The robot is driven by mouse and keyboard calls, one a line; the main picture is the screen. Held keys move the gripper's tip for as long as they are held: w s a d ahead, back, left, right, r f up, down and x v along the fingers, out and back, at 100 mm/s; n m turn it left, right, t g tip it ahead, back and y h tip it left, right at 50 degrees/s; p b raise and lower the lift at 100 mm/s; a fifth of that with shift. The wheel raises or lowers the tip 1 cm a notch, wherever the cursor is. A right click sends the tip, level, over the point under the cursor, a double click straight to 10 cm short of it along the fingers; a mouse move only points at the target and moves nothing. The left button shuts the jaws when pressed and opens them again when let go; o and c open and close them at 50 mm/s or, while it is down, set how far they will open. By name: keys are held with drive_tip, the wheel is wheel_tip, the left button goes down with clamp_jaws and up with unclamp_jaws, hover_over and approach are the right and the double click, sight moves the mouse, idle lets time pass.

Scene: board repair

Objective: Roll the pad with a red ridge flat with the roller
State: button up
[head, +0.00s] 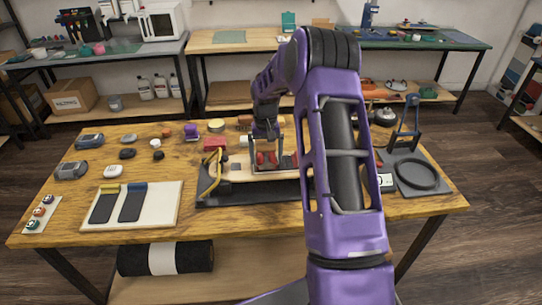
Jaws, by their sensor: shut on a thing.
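My gripper (267,150) is small in the head view, pointing down over the middle of a pale wooden deck (243,172). It is shut on what appears to be the roller, which is mostly hidden by the fingers. Red parts (262,158) show right at the fingertips. I cannot tell whether they belong to the roller or to the red ridge of the pad. The pad itself is not clearly visible; my arm covers the right part of the deck. The deck lies on a dark base (225,196).
A yellow curved bar (212,168) stands at the deck's left end. A white board (165,208) holds dark pads with blue and yellow ridges. Small items fill the back left of the wooden table. A grey mat with a black ring (417,174) lies at right.

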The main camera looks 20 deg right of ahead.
drive_tip(key=shift+w+a, duration=0.15)
drive_tip(key=shift+a, duration=0.55)
drive_tip(key=shift+s+d, duration=0.3)
drive_tip(key=shift+d, duration=0.7)
drive_tip(key=shift+s+d, duration=0.3)
drive_tip(key=shift+d, duration=0.75)
drive_tip(key=shift+s+d, duration=0.3)
drive_tip(key=shift+d, duration=0.7)
drive_tip(key=shift+w+a, duration=0.3)
drive_tip(key=shift+a, duration=0.7)
drive_tip(key=shift+w+a, duration=0.35)
drive_tip(key=shift+a, duration=0.7)
drive_tip(key=shift+w+a, duration=0.3)
drive_tip(key=shift+a, duration=0.7)
drive_tip(key=shift+s+d+r, duration=0.1)
drive_tip(key=shift+s+d, duration=0.1)
drive_tip(key=shift+d, duration=0.55)
drive_tip(key=shift+s+d, duration=0.2)
drive_tip(key=shift+d, duration=0.55)
drive_tip(key=shift+s+d, duration=0.3)
drive_tip(key=shift+d, duration=0.5)
drive_tip(key=shift+s+d, duration=0.25)
drive_tip(key=shift+d, duration=0.55)
